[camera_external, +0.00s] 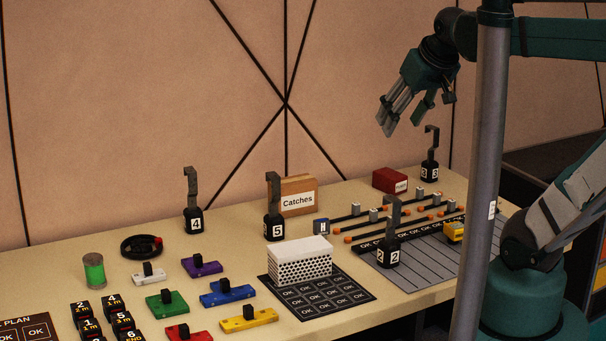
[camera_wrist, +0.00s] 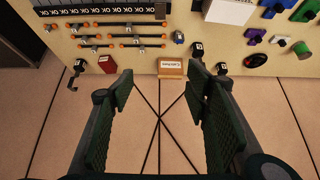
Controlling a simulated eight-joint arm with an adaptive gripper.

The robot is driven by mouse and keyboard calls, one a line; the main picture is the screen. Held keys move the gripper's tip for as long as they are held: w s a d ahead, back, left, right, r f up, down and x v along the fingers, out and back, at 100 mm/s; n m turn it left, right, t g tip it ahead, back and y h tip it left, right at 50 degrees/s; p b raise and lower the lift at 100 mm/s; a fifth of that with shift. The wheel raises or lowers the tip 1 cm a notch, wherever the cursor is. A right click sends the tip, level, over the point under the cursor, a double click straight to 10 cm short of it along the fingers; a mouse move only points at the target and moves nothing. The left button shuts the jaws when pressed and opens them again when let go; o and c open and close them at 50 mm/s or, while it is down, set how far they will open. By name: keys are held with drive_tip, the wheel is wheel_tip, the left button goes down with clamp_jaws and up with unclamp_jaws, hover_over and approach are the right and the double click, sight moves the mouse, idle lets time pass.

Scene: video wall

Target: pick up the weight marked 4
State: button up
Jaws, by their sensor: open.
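The weight marked 4 (camera_external: 194,220) is a black block with a white number label and a tall dark hook. It stands upright on the table near the wall, left of the weight marked 5 (camera_external: 273,228). In the wrist view a small dark weight at the right of centre (camera_wrist: 221,69) appears to be the same one; its number is too small to read. My gripper (camera_external: 402,118) is open and empty, high above the table's back right part. It is well to the right of the weight marked 4. Its two fingers (camera_wrist: 160,80) are spread wide in the wrist view.
A Catches box (camera_external: 298,198) stands right of weight 5. Weights marked 2 (camera_external: 390,252) and 3 (camera_external: 430,171) stand farther right. A dark ring (camera_external: 142,246) and a green cylinder (camera_external: 94,271) lie left of weight 4. A grey pole (camera_external: 480,200) crosses the view.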

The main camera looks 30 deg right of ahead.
drive_tip(key=w+a+r, duration=0.3)
drive_tip(key=w, duration=0.3)
drive_tip(key=w+a+r, duration=0.2)
drive_tip(key=w, duration=0.3)
drive_tip(key=m+g+p, duration=0.1)
drive_tip(key=g+p, duration=0.1)
drive_tip(key=p, duration=0.1)
hover_over(193, 193)
wheel_tip(193, 193, down, 8)
drive_tip(key=shift+h, duration=0.3)
drive_tip(key=f, duration=2.2)
drive_tip(key=shift+s+f, duration=0.35)
drive_tip(key=shift+f, duration=0.4)
drive_tip(key=shift+f, duration=0.1)
drive_tip(key=shift+x, duration=1.2)
drive_tip(key=shift+f, duration=0.15)
